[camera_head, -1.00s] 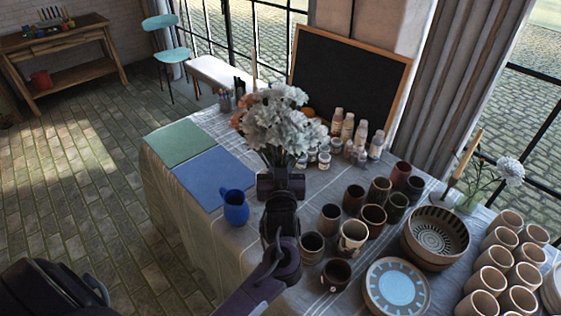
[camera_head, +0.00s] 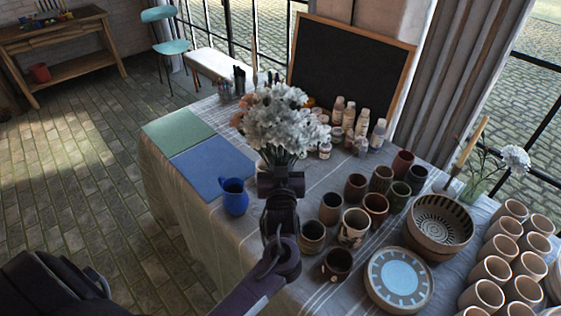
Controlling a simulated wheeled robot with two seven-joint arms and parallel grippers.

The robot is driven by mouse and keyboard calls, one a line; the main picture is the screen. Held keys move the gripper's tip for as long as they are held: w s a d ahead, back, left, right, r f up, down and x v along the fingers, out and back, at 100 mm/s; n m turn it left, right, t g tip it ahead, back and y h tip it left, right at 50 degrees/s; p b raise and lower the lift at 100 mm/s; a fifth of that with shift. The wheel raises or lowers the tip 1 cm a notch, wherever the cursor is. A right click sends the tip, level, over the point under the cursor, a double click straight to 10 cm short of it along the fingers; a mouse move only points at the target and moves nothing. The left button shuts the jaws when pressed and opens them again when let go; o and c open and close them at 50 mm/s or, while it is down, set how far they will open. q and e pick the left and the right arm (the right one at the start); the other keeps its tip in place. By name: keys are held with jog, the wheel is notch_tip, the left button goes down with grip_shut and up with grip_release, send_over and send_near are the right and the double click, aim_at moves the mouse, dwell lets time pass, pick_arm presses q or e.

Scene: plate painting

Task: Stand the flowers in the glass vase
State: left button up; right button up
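A bunch of white flowers (camera_head: 272,120) with some peach blooms at its left stands upright over the table, stems downward. My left gripper (camera_head: 280,180) is around the stems below the blooms and appears shut on them. The stems' lower ends are hidden behind the gripper. A clear, greenish glass vase (camera_head: 476,188) stands near the table's back right edge with a white flower leaning right out of it. The gripper and bunch are well to the left of this vase. My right gripper is not in view.
Several dark cups (camera_head: 355,187), a patterned bowl (camera_head: 440,222), a blue-centred plate (camera_head: 399,280) and pale cups (camera_head: 491,270) crowd the right. Paint bottles (camera_head: 362,124) stand before a blackboard (camera_head: 345,75). A blue jug (camera_head: 235,197) stands beside the blue mat (camera_head: 205,172).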

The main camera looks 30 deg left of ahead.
pick_arm(q)
jog(key=o, duration=0.5)
jog(key=shift+c, duration=0.2)
jog(key=b+v, duration=0.2)
jog(key=v, duration=0.6)
dwell(0.5)
jog(key=p+v, duration=0.4)
jog(key=v, duration=0.8)
dwell(0.5)
jog(key=shift+w+a, duration=0.1)
dwell(0.4)
